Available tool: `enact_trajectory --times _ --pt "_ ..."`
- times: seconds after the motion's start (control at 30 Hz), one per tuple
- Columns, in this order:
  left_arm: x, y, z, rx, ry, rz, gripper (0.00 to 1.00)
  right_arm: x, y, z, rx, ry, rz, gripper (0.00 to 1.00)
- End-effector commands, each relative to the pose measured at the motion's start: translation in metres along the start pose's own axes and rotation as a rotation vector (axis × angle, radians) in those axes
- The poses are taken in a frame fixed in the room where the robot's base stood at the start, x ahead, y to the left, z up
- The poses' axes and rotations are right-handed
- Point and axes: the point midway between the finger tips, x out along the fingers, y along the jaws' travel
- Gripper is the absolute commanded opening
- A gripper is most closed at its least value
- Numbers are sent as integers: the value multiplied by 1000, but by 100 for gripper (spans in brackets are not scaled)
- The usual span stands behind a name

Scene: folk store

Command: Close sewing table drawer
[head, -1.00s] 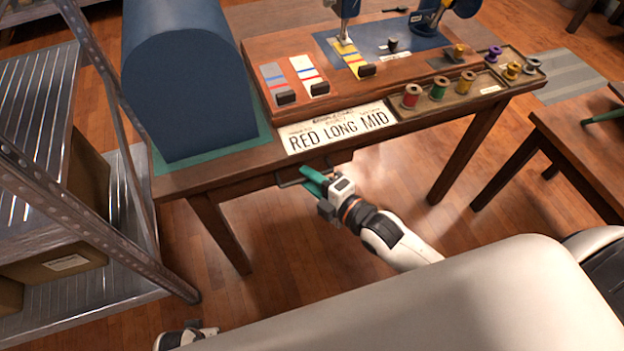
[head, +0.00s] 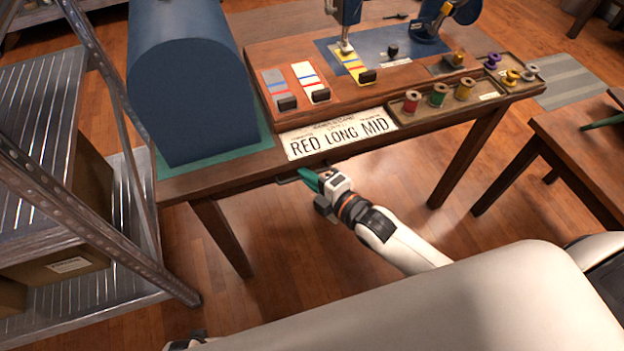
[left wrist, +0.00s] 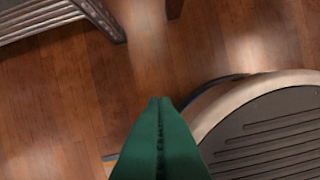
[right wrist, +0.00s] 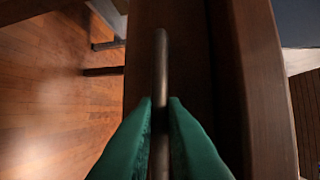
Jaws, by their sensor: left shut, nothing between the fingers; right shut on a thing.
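The sewing table (head: 215,183) stands ahead in the head view. Its drawer handle (head: 287,180) shows just below the front edge. My right gripper (head: 309,178) is at this handle, below the label sign. In the right wrist view, my right gripper (right wrist: 160,105) is shut on the dark bar handle (right wrist: 161,60), one green finger on each side. The dark drawer front (right wrist: 188,50) lies beside the bar, close to the tabletop edge (right wrist: 265,100). How far the drawer sticks out is hard to tell. My left gripper (left wrist: 159,100) is shut and empty above the floor.
A metal shelf rack (head: 75,215) with cardboard boxes stands close on the left. Another table (head: 575,150) is at the right. Floor under the sewing table is clear.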

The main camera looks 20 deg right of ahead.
Motion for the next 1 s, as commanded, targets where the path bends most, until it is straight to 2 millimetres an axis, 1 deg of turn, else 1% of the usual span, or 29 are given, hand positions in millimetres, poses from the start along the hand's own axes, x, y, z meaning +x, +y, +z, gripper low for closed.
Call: enact_trajectory --times 0.17,0.2,0.27,0.3,0.33,0.6,0.73,0.8,0.87,1.0 --pt "0 0 0 0 -1 0 0 1 -2 -2 -2 4 -6 0" --pt "0 0 1 0 -1 0 0 1 -3 -2 -2 4 -7 12" --pt "0 0 1 0 -1 0 0 1 -3 -2 -2 4 -7 22" --pt "0 0 1 0 -1 0 0 1 -3 -2 -2 4 -7 28" --pt "0 0 1 0 -1 0 0 1 -3 -2 -2 4 -7 33" --pt "0 0 0 0 -1 1 0 0 -2 -1 -1 3 -5 33" --pt "-2 0 1 0 -4 1 0 -9 -1 -1 0 3 -2 33" --pt "1 0 -2 0 -2 1 0 -20 -1 -1 0 2 -1 33" --pt "9 -1 -8 2 8 -1 0 -32 -2 -1 -2 2 -1 33" --pt "18 -2 -18 3 14 -3 0 -63 -2 -1 -2 2 0 33"
